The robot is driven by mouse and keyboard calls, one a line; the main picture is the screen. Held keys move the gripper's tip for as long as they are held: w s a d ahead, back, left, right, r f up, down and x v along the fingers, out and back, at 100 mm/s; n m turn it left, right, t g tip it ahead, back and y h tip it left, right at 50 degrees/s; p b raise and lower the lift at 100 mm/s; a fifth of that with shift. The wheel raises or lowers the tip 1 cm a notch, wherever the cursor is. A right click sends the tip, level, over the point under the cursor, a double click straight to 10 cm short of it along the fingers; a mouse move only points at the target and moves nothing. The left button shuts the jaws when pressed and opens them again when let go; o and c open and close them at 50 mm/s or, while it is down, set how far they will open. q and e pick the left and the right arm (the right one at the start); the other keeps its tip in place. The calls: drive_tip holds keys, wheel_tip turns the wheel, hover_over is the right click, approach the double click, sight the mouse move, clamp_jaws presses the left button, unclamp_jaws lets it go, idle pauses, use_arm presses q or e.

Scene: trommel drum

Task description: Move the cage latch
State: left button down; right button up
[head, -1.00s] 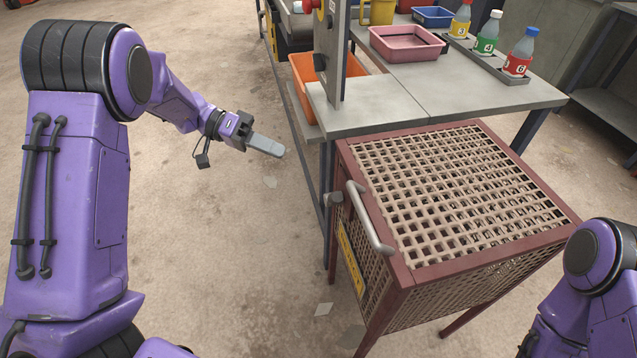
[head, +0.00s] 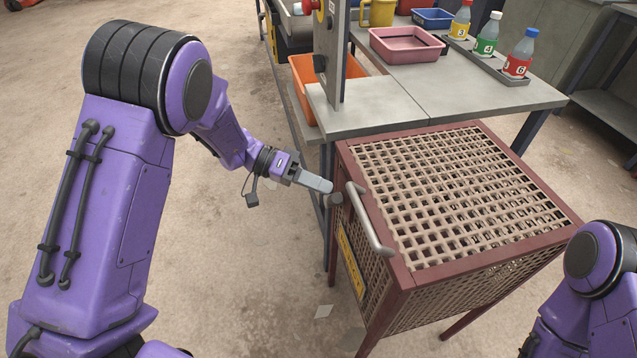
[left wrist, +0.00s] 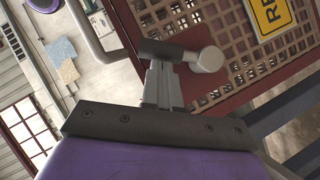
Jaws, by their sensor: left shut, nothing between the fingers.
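The cage (head: 455,195) is a dark red frame with tan lattice, at the right of the head view. Its latch (head: 335,200) is a small grey knob on the left side, near the top edge. In the left wrist view the latch (left wrist: 205,59) shows a dark collar and a pale round end. My left gripper (head: 320,184) is shut and empty, its fingertips right beside the latch. In the left wrist view its fingers (left wrist: 161,80) reach up to the dark collar; I cannot tell if they touch. My right gripper is out of view.
A grey bar handle (head: 370,222) runs along the cage's left top edge, close to the latch. A yellow sign (head: 350,262) is on the cage side. A grey bench (head: 375,105) with an upright post adjoins behind. The floor to the left is free.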

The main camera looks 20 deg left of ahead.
sight(333, 204)
use_arm(q)
drive_tip(key=shift+s+d+r+t+p, duration=0.1)
drive_tip(key=shift+s+t+p, duration=0.15)
drive_tip(key=shift+p, duration=0.45)
drive_tip(key=shift+m+y, duration=0.3)
drive_tip(key=s+d+m+t+y+p, duration=0.1)
drive_tip(key=m+p, duration=0.1)
drive_tip(key=p, duration=0.4)
drive_tip(key=shift+s+d+y, duration=0.15)
drive_tip(key=shift+s+y, duration=0.15)
drive_tip(key=shift+s, duration=0.1)
drive_tip(key=shift+s+d+f+m+t+y+p, duration=0.25)
drive_tip(key=shift+s+f+m+t+y+p, duration=0.15)
drive_tip(key=shift+f+m+t+p, duration=0.15)
drive_tip(key=shift+s+d+f+m+t+y+p, duration=0.25)
drive_tip(key=shift+s+f+m+t+p, duration=0.1)
drive_tip(key=shift+f+p, duration=0.15)
drive_tip(key=shift+s+d+f+m+t+y+p, duration=0.25)
drive_tip(key=shift+s+f+p, duration=0.15)
drive_tip(key=shift+f, duration=0.1)
